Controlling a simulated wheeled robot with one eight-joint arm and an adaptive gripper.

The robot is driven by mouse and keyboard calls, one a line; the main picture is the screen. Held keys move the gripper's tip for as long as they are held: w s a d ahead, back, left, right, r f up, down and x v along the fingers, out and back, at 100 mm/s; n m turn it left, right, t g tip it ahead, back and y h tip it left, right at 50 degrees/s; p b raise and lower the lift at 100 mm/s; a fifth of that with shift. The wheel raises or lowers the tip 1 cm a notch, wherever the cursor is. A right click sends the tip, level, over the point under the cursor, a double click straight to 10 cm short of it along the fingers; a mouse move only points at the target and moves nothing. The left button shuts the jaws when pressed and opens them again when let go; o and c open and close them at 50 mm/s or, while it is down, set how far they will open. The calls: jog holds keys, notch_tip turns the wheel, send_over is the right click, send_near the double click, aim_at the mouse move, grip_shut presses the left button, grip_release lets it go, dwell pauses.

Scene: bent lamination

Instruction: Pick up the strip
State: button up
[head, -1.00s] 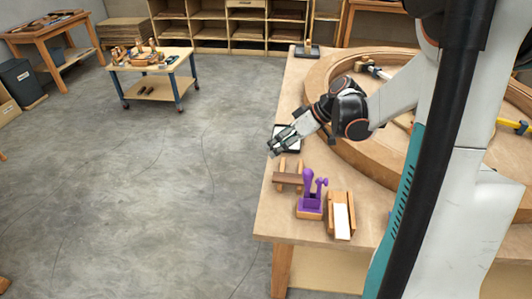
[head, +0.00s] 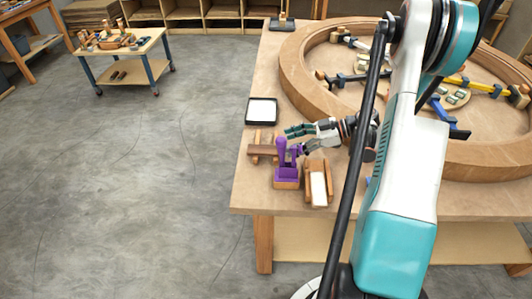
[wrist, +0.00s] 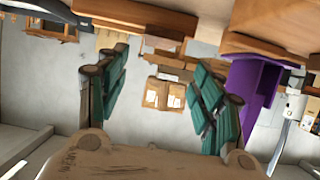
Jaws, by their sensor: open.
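Brown wooden pieces appear beyond the fingertips there; I cannot tell for certain which is the strip.
A purple tool holder (head: 287,167) stands just right of the strip, close to my gripper, and shows in the wrist view (wrist: 252,88). A wooden box with a white insert (head: 318,187) stands beside it. A black-rimmed tray (head: 261,110) lies behind. A large curved wooden ring (head: 297,80) fills the bench's right.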

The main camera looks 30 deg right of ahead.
aim_at(262, 149)
jog(key=x, duration=0.3)
jog(key=shift+w+a+f+b, duration=0.15)
jog(key=shift+a+b, duration=0.05)
jog(key=shift+b, duration=0.15)
jog(key=b+x, duration=0.2)
jog(key=x, duration=0.3)
jog(key=shift+w+f, duration=0.1)
jog(key=shift+f, duration=0.1)
jog(key=shift+d+r, duration=0.1)
jog(key=c, duration=1.1)
